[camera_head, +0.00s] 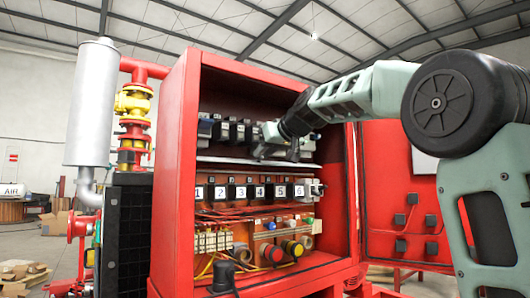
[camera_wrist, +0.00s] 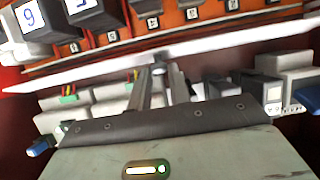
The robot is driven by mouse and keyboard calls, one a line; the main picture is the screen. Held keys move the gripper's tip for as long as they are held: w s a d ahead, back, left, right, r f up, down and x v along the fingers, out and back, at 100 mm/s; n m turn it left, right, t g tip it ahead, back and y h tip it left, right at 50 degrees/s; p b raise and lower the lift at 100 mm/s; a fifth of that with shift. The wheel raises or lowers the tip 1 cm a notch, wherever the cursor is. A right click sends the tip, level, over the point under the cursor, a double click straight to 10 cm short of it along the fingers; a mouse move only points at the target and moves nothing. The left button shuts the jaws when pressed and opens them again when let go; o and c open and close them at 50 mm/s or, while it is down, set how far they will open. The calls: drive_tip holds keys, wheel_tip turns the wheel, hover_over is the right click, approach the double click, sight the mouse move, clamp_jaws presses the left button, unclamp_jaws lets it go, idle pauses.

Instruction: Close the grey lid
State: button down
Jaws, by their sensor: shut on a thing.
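A long pale grey strip, which I take to be the grey lid (camera_head: 225,160), runs across the red cabinet between the upper device row and the numbered row. In the wrist view the lid (camera_wrist: 235,48) crosses the picture at a slant, seen edge-on and turned over. My gripper (camera_head: 294,156) reaches into the cabinet from the right. In the wrist view its two fingers (camera_wrist: 158,74) come together on a small pale knob-like part at the lid's edge. The fingers hide part of this contact. How far the lid is swung is hard to tell.
Several numbered black switches (camera_head: 235,191) sit just below the lid. Grey devices (camera_head: 222,131) stand close above it, behind my gripper. The cabinet's red side wall (camera_head: 180,190) bounds the left; an open red door (camera_head: 402,190) stands at the right, beside my arm.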

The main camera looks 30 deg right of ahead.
drive_tip(key=shift+f+b, duration=0.2)
drive_tip(key=shift+b, duration=0.35)
drive_tip(key=f+t+b, duration=0.1)
drive_tip(key=b, duration=0.3)
drive_tip(key=f+t+b, duration=0.1)
drive_tip(key=b, duration=0.3)
drive_tip(key=shift+s, duration=0.2)
drive_tip(key=f+t+b, duration=0.1)
drive_tip(key=t+b, duration=0.3)
drive_tip(key=b, duration=0.6)
drive_tip(key=w+f+t+y+b, duration=0.1)
drive_tip(key=f+t+b, duration=0.1)
drive_tip(key=b, duration=0.7)
drive_tip(key=f+t+b, duration=0.1)
drive_tip(key=t+b, duration=0.4)
drive_tip(key=b, duration=0.5)
drive_tip(key=shift+w+a+f+t+b, duration=0.2)
drive_tip(key=shift+w+a+t+b, duration=0.1)
drive_tip(key=shift+a, duration=0.05)
drive_tip(key=shift+w+d+f+t, duration=0.1)
drive_tip(key=shift+d+f+t, duration=0.05)
drive_tip(key=shift+t, duration=0.15)
